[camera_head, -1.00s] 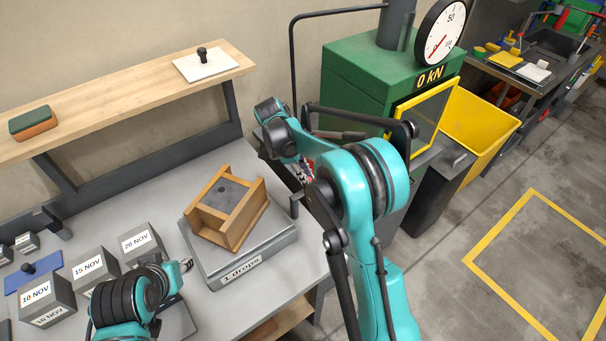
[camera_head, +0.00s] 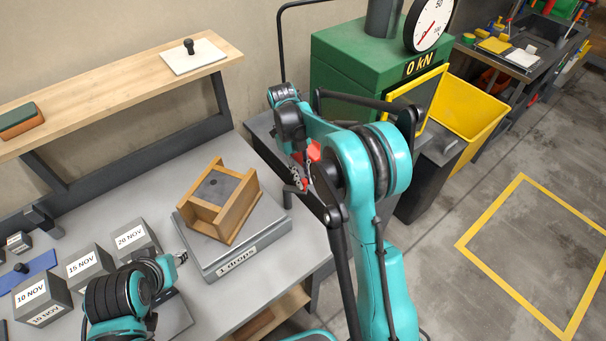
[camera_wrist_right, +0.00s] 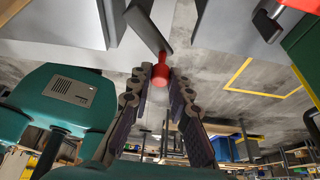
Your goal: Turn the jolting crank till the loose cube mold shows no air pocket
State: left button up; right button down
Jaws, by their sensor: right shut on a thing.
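The wooden cube mold (camera_head: 242,212) sits on the grey jolting table (camera_head: 262,238), whose front label reads "1 drops". The grey fill in the mold has a small dark round spot (camera_head: 213,182) on top. The crank (camera_head: 291,188) is at the table's right side. My right gripper (camera_wrist_right: 160,82) is shut on the crank's red handle (camera_wrist_right: 160,72); in the head view the gripper (camera_head: 300,178) is partly hidden by my arm. My left gripper (camera_head: 181,257) is just left of the jolting table, apart from the mold; its jaws are too small to read.
Grey cubes (camera_head: 88,268) with date labels stand at the left. A wooden shelf (camera_head: 110,98) runs behind, bearing a white plate with a black knob (camera_head: 190,47). A green press (camera_head: 350,68) reading "0 kN" and a yellow bin (camera_head: 470,112) stand at the right.

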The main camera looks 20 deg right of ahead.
jog(key=shift+s+a+m, duration=0.15)
jog(key=shift+s+m, duration=0.05)
jog(key=shift+m, duration=0.4)
jog(key=shift+y, duration=0.3)
jog(key=c, duration=1.4)
grip_release()
jog(key=v, duration=1.2)
jog(key=shift+a, duration=0.1)
